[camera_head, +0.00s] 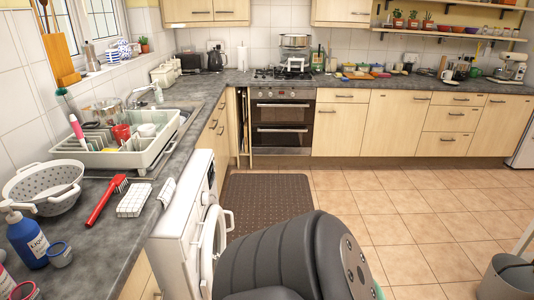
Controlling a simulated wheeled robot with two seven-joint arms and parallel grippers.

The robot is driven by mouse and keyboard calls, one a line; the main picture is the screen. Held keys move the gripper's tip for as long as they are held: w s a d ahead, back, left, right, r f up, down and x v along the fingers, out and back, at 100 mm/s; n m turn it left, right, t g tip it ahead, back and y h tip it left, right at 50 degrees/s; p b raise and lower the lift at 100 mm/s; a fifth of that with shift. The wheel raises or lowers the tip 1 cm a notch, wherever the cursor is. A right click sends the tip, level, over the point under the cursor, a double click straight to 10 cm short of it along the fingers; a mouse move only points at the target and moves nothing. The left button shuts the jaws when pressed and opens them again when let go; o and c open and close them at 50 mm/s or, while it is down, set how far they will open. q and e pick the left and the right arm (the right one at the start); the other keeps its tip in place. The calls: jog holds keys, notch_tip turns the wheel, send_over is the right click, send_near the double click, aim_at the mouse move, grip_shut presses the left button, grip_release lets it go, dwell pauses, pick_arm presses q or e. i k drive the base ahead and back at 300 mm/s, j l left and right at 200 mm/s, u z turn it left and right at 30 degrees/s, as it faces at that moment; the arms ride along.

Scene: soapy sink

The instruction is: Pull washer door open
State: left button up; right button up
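The white washer (178,246) stands under the left worktop, with its front facing right and seen at a steep angle. Its control panel with a dial (205,198) is near the top of the front. The round white washer door (222,236) is on the front below the panel. I cannot tell whether the door is fully closed or slightly ajar. A large black arm part of mine fills the lower middle of the picture, just right of the door, and hides some of the floor. Neither of my grippers shows.
The left worktop (118,243) holds a colander (42,188), a red brush (105,199), a blue soap bottle (25,240) and a dish rack (120,150). A brown mat (265,195) lies before the oven (281,122). A grey bin (508,280) stands lower right. The tiled floor (420,215) is mostly clear.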

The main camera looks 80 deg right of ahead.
aim_at(215, 215)
jog(key=z, duration=1.95)
jog(key=i+l+z, duration=0.45)
jog(key=i+z, duration=0.15)
jog(key=i, duration=0.1)
